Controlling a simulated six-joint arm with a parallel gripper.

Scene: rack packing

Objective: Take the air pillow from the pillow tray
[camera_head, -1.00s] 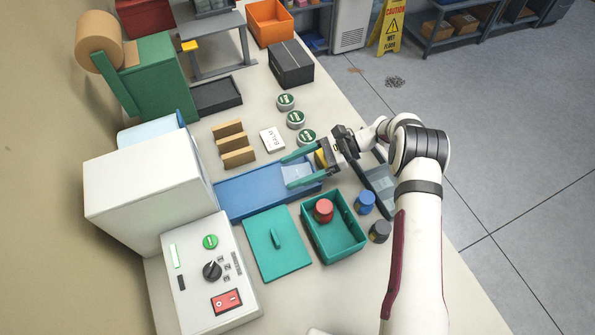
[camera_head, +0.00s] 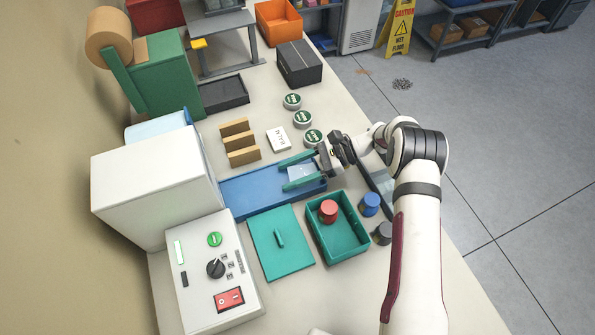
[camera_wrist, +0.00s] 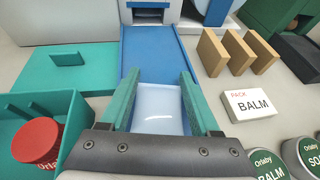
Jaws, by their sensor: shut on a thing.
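The air pillow (camera_wrist: 158,112) is a pale, translucent white-blue packet. It lies between the two green fingers of my gripper (camera_wrist: 155,90), which are shut on it at its sides. In the head view my gripper (camera_head: 294,168) holds the pillow (camera_head: 300,172) over the right end of the blue pillow tray (camera_head: 250,194). The tray (camera_wrist: 150,50) runs away from the gripper in the wrist view to a slot in the white machine. I cannot tell whether the pillow still touches the tray.
A teal box (camera_head: 352,252) with a red-topped jar (camera_head: 328,211) stands in front, beside its teal lid (camera_head: 272,250). A white balm pack (camera_head: 278,139), brown dividers (camera_head: 238,140) and several green-lidded tins (camera_head: 302,119) stand behind. Blue (camera_head: 369,204) and grey (camera_head: 382,233) jars stand right of the box.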

